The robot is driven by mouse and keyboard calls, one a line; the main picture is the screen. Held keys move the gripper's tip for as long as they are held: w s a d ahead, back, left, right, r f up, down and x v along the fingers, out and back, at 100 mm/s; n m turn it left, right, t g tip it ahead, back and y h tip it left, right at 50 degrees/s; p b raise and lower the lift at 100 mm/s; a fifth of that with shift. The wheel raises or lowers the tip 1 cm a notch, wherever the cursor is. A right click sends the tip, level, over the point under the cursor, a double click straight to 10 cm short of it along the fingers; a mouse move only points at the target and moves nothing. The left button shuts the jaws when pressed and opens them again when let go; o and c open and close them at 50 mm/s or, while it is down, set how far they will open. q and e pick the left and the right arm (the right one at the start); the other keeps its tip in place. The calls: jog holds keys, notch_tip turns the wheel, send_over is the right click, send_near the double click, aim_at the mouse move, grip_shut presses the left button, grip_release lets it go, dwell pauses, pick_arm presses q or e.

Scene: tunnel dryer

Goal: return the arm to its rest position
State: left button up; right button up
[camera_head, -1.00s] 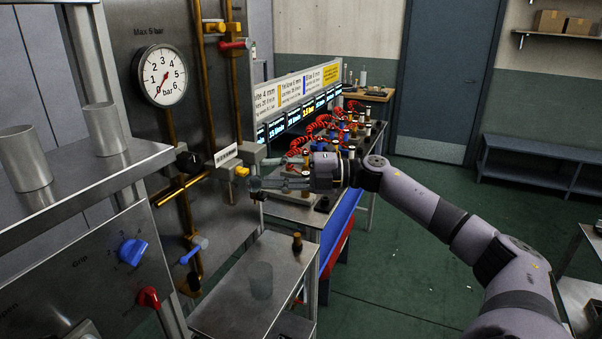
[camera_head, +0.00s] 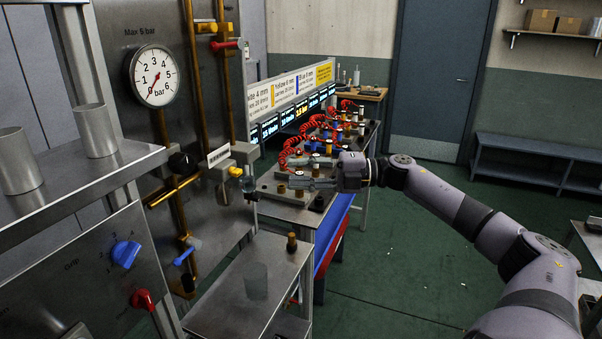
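My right gripper (camera_head: 288,173) reaches in from the right on my long grey arm (camera_head: 450,205). Its two fingers point left and stand apart, with nothing seen between them. It is in front of the workbench (camera_head: 290,210) with red coiled hoses. My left gripper is not in view.
A steel panel with brass pipes and a pressure gauge (camera_head: 154,76) stands at left. Open green floor (camera_head: 400,270) lies at right, before a blue bench (camera_head: 530,160).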

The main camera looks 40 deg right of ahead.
dwell(0.3)
